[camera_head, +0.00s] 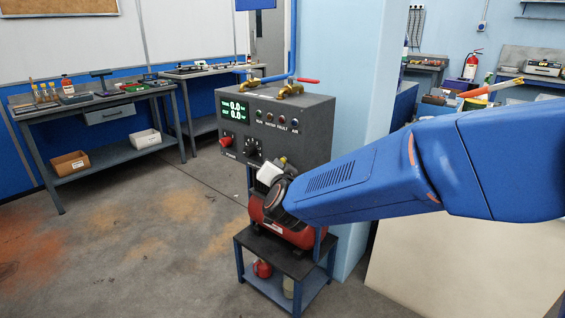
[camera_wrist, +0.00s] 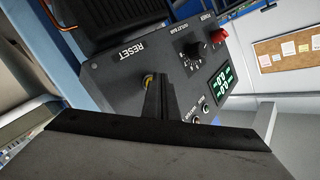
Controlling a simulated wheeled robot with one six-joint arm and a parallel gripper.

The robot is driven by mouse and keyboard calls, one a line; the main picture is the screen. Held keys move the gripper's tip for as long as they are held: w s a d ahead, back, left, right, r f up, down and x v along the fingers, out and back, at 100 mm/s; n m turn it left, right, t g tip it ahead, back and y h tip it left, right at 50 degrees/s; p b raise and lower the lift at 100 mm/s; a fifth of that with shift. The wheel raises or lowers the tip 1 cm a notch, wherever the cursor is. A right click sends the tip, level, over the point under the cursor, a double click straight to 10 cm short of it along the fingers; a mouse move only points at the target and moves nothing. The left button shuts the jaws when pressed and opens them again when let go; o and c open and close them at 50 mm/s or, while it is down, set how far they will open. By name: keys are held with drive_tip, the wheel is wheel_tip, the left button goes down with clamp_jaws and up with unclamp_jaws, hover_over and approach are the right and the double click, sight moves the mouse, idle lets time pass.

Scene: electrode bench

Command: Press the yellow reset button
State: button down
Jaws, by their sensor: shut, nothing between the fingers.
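The yellow reset button (camera_wrist: 148,80) shows in the wrist view as a small yellow edge beside the RESET label on the dark control panel (camera_wrist: 112,72). Most of it is hidden behind my gripper (camera_wrist: 157,82). My gripper is shut and empty, its dark fingertips in front of the button and close to it; I cannot tell whether they touch. In the head view the control panel (camera_head: 318,128) stands at the middle, and my arm covers its lower right part. The button is hidden there.
A red knob (camera_wrist: 219,36), a black dial (camera_wrist: 194,52) and a green display (camera_wrist: 221,82) sit on the same panel. Below it in the head view is a red tank on a small stand (camera_head: 262,247). Benches line the back; floor at left is clear.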

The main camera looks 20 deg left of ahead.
drive_tip(key=shift+s+a, duration=0.15)
drive_tip(key=shift+s, duration=0.35)
drive_tip(key=s, duration=0.1)
drive_tip(key=s+a, duration=0.1)
drive_tip(key=s, duration=0.1)
drive_tip(key=s+a, duration=0.1)
drive_tip(key=shift+s, duration=0.3)
idle(0.7)
drive_tip(key=n+g+y, duration=0.1)
drive_tip(key=n+g, duration=0.1)
approach(302, 166)
drive_tip(key=w+a, duration=0.3)
drive_tip(key=a, duration=0.1)
drive_tip(key=s+d+n+g, duration=0.2)
drive_tip(key=s+d, duration=0.2)
drive_tip(key=d, duration=1.2)
drive_tip(key=s+d+f+g+h, duration=0.3)
drive_tip(key=s+d+f, duration=0.2)
drive_tip(key=s+d, duration=0.7)
drive_tip(key=s+d+f+m+g+h, duration=0.1)
drive_tip(key=s+d+f+g+h, duration=0.2)
drive_tip(key=s+d, duration=1)
drive_tip(key=d+f+h, duration=0.1)
drive_tip(key=d+f, duration=0.2)
drive_tip(key=d, duration=0.1)
drive_tip(key=shift+s+f, duration=0.25)
